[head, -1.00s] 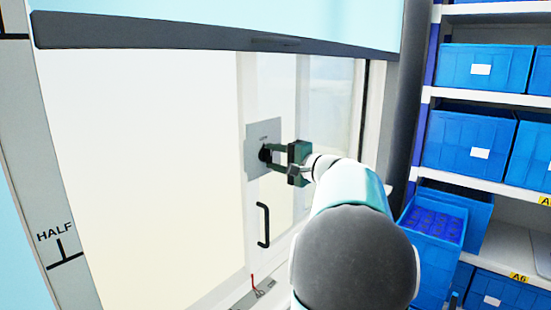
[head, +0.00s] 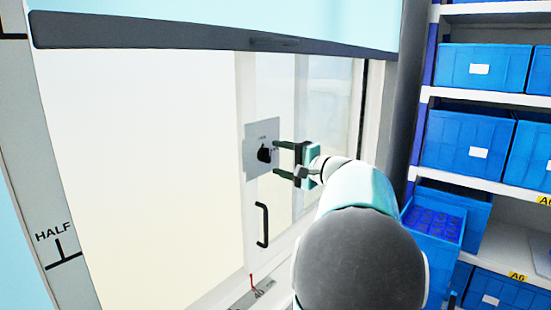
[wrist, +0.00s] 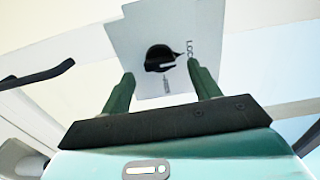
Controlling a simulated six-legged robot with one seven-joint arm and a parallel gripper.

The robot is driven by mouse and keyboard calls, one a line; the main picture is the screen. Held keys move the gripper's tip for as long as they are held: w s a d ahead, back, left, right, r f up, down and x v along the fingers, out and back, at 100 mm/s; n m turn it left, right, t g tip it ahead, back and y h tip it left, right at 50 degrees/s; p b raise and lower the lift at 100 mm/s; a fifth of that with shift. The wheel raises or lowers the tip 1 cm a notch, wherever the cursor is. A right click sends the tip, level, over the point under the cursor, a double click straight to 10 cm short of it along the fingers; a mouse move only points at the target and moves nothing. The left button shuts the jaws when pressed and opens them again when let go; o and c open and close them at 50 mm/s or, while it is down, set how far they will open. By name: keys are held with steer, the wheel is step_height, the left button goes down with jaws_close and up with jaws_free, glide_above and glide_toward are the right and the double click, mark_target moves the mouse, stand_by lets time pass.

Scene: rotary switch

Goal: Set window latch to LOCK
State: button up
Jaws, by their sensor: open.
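The window latch is a black rotary knob (head: 264,154) on a grey square plate (head: 262,133) fixed to the sliding window. In the wrist view the knob (wrist: 159,58) has a white mark, and its pointed end is toward the partly visible letters "LOC" at the plate's right side. A second label below the knob is too small to read. My gripper (head: 277,159) is open and empty, just right of the knob in the head view and apart from it. In the wrist view its green fingers (wrist: 160,69) stand on either side below the knob.
A black pull handle (head: 263,225) is on the window frame below the plate. A dark-edged blind (head: 170,38) hangs across the top. Shelves with blue bins (head: 484,68) stand at the right. A post marked HALF (head: 54,235) is at the left.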

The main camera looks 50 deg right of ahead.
steer(key=s+d, duration=0.1)
steer(key=s, duration=1)
steer(key=w+a+f+n+g+y, duration=0.1)
steer(key=w+a+f+n+g, duration=0.15)
steer(key=a, duration=0.55)
steer(key=w+a+f+n+g+y, duration=0.1)
steer(key=a+f+g+y, duration=0.15)
steer(key=a, duration=0.55)
steer(key=w+a+f+n+g+y, duration=0.1)
steer(key=w+a+f+n+g, duration=0.15)
steer(key=a, duration=0.55)
steer(key=s+a+f+n+g+h, duration=0.2)
steer(key=s+a+f+n, duration=0.3)
steer(key=a, duration=0.4)
steer(key=s+a+f+n+g+h, duration=0.3)
steer(key=s+a+f+n+h, duration=0.1)
steer(key=s+a+f, duration=0.3)
steer(key=shift+a+n, duration=0.9)
steer(key=shift+a, duration=0.35)
